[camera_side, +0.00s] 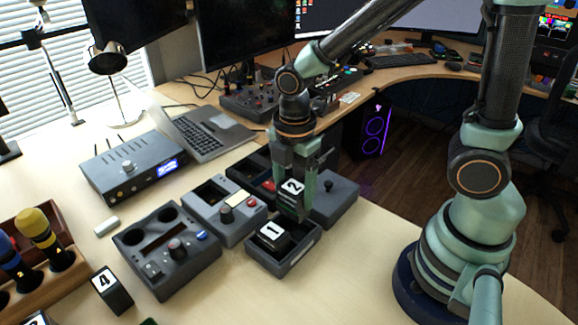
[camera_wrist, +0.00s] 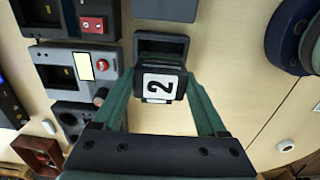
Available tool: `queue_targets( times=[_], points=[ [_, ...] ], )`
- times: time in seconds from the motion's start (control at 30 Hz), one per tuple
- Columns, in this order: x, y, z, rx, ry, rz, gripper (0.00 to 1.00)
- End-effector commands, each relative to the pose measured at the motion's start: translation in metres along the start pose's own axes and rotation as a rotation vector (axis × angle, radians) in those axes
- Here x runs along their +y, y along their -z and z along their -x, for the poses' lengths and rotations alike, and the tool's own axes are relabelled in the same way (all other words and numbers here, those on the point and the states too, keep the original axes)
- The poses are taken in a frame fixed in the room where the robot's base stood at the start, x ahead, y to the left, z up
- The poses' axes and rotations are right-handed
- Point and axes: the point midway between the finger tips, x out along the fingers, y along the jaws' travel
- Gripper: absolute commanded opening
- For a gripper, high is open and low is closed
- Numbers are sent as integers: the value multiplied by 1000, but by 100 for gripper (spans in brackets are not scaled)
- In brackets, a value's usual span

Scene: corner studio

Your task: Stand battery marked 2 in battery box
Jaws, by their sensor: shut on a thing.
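The battery marked 2 (camera_side: 292,187) is a dark block with a white label, upright between the fingers of my gripper (camera_side: 300,185). In the wrist view its label (camera_wrist: 159,86) faces the camera, and both fingers of my gripper (camera_wrist: 161,98) press its sides. The dark grey battery box (camera_side: 283,266) is below; the battery marked 1 (camera_side: 270,236) stands in its front part. Battery 2 is over the box's rear part. In the wrist view the box (camera_wrist: 161,35) shows an open compartment beyond battery 2. I cannot tell whether battery 2's lower end is inside.
A joystick box (camera_side: 340,205) stands close behind right, and a module with a red button (camera_side: 225,210) close left. A module with a blue button (camera_side: 165,250) and the battery marked 4 (camera_side: 112,290) are farther left. The table (camera_side: 350,270) is clear to the right.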

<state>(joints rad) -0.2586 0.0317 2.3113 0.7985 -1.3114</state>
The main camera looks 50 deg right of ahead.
Motion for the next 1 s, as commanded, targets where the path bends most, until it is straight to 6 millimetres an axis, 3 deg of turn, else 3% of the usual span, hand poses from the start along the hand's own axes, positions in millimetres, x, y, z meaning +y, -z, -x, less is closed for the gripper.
queue_targets(
  times=[0.63,1.0],
  points=[
    [-1,0,-47,0,2,0,0],
    [-1,0,-56,0,0,0,0]
  ],
)
